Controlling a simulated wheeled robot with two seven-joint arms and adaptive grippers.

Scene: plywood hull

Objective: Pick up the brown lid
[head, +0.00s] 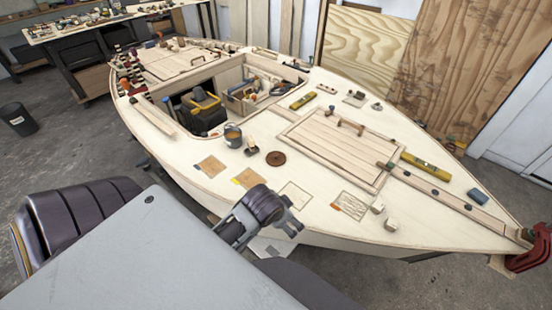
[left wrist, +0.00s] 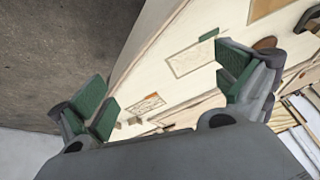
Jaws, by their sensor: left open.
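The brown lid (head: 275,158) is a dark round disc lying flat on the pale plywood deck in the head view, right of the grey bucket. A brown rounded shape, which looks like the lid (left wrist: 265,44), shows in the left wrist view, partly behind a finger. My left gripper (head: 262,220) is low over the near edge of the deck, nearer to me than the lid and apart from it. In the left wrist view its green-padded fingers (left wrist: 168,84) are wide apart with nothing between them. My right gripper is not in view.
A grey bucket (head: 233,136) and a small dark-topped object (head: 251,147) stand left of the lid. Flat sample squares (head: 211,166) lie along the near deck edge. A planked hatch (head: 328,150) is right of the lid. An open cockpit with tools lies behind.

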